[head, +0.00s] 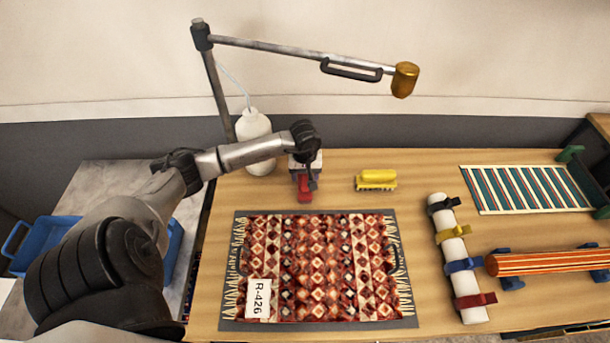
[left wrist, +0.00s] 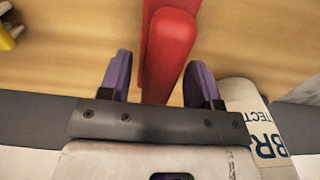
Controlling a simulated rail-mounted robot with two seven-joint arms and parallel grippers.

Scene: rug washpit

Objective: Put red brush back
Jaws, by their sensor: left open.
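The red brush (head: 304,190) is on the wooden table at the back, just behind the rug; it also shows in the left wrist view (left wrist: 168,45). My left gripper (head: 306,174) is over it, pointing down. In the left wrist view my left gripper (left wrist: 158,78) is open, with one purple finger on each side of the red brush. My right gripper is in neither view.
A yellow brush (head: 377,180) stands right of the red one. A white jug (head: 254,138) is close behind my left arm. A patterned rug (head: 320,265) lies in front on a grey mat (head: 408,322). A metal swing arm (head: 290,50) overhangs the back. A white roll (head: 455,255) lies right.

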